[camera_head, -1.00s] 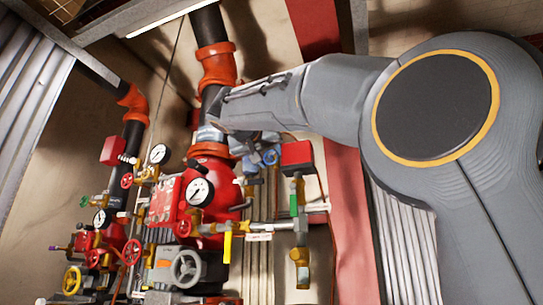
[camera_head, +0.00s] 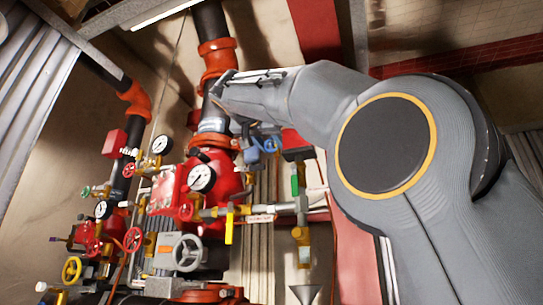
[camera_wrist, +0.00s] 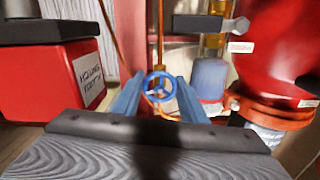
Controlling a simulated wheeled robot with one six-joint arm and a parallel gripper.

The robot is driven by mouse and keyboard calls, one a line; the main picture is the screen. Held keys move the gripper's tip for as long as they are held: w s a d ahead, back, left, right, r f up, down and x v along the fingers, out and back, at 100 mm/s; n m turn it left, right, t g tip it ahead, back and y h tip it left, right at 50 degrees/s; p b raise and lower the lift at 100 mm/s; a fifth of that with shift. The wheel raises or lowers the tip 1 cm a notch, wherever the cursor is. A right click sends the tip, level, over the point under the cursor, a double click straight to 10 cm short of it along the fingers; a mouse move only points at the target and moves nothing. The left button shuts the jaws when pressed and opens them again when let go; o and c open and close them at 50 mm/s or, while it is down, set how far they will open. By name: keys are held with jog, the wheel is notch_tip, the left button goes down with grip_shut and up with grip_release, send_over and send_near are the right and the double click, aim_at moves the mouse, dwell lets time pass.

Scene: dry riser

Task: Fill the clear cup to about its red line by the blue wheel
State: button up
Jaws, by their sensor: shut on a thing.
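In the wrist view the blue wheel (camera_wrist: 158,84) is a small spoked handwheel between the fingertips of my gripper (camera_wrist: 159,94). The two blue fingers reach its left and right sides, and the gripper is shut on it. In the head view the blue wheel (camera_head: 270,146) shows small beside the tall pipe, with my gripper just left of it.
A red box (camera_wrist: 48,78) with a white label stands close at left in the wrist view. A red pipe body with a flange (camera_wrist: 270,105) is close at right. Gauges (camera_head: 201,178), valves and a grey handwheel (camera_head: 188,252) crowd the head view. A grey cone (camera_head: 305,293) shows below.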

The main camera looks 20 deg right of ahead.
aim_at(271, 144)
jog(key=shift+m, duration=0.4)
jog(key=shift+r, duration=0.1)
jog(key=o, duration=0.8)
jog(key=b+v, duration=0.2)
jog(key=v, duration=0.4)
jog(key=shift+s+a+b, duration=0.25)
jog(key=shift+b, duration=0.1)
jog(key=shift+s+a, duration=0.25)
jog(key=shift+s, duration=0.25)
